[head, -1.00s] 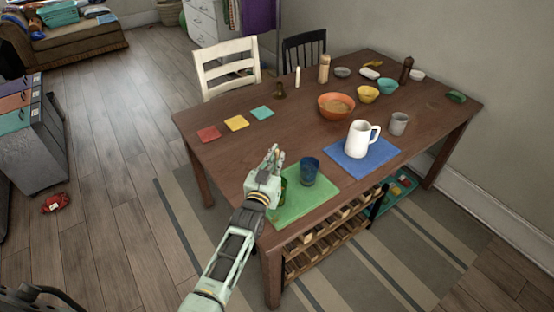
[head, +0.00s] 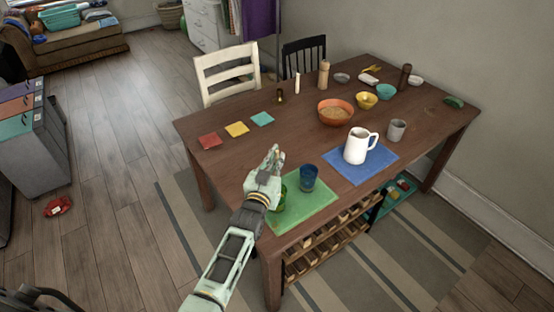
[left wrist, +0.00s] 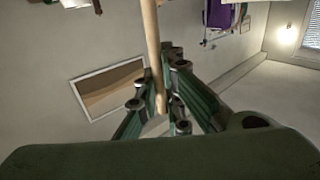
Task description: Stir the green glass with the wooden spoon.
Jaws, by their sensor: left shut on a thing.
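The green glass (head: 280,201) stands on the green mat (head: 309,206) near the table's front left corner, partly hidden by my left gripper. A blue glass (head: 308,178) stands on the same mat, just right of it. My left gripper (head: 272,160) is above and beside the green glass. In the left wrist view, the fingers (left wrist: 158,98) are shut on the pale handle of the wooden spoon (left wrist: 151,40). The spoon's bowl does not show, so I cannot tell whether it is inside the glass. My right gripper is out of view.
A white pitcher (head: 357,146) stands on a blue mat (head: 370,169), with a grey cup (head: 396,130) to its right. An orange bowl (head: 336,112) and smaller bowls stand farther back.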

